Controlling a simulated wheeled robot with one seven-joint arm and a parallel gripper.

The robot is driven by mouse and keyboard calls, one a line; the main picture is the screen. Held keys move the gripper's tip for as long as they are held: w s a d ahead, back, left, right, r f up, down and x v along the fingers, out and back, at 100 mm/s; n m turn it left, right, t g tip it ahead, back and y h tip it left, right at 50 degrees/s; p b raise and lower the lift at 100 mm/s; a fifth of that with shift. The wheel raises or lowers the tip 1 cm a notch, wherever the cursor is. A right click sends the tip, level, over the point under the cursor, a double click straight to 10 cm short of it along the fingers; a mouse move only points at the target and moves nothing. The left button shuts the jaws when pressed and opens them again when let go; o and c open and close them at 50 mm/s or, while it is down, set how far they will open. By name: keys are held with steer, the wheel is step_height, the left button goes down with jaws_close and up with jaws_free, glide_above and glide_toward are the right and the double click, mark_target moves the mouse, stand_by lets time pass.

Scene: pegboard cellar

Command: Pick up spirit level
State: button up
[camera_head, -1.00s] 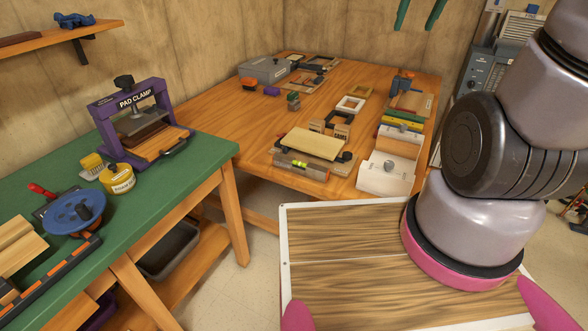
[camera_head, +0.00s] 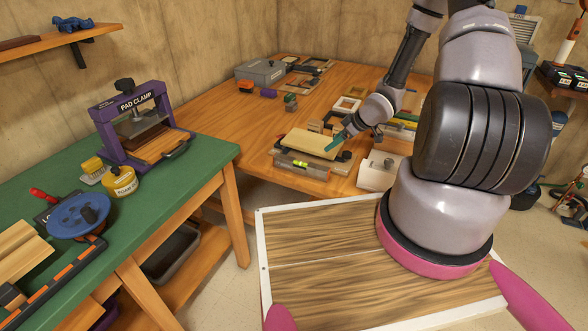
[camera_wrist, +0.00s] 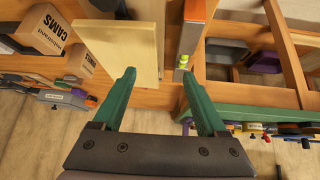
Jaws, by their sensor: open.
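The spirit level (camera_head: 303,166) is a grey bar with a yellow-green vial. It lies at the near edge of the wooden table, in front of a pale yellow board (camera_head: 308,143). In the wrist view the level (camera_wrist: 190,42) runs down from the top, right of the pale board (camera_wrist: 122,45). My gripper (camera_head: 337,142), with teal fingers, is open and empty above the right end of the board. In the wrist view the gripper (camera_wrist: 160,76) has its left fingertip over the board and its right fingertip close to the level's vial. I see no contact with the level.
A white-fronted box (camera_head: 376,172) and a dark round knob (camera_head: 345,156) lie close right of the level. A cams box (camera_wrist: 42,30) is at the wrist view's upper left.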

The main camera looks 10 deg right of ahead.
steer(key=y, duration=0.2)
glide_toward(303, 166)
steer(key=shift+w+d+n, duration=0.3)
steer(key=shift+d+n, duration=0.1)
steer(key=shift+d, duration=0.1)
steer(key=shift+a+f, duration=0.2)
steer(key=shift+a, duration=0.05)
steer(key=x, duration=1)
steer(key=shift+w+f, duration=0.1)
steer(key=shift+f, duration=0.05)
jaws_close()
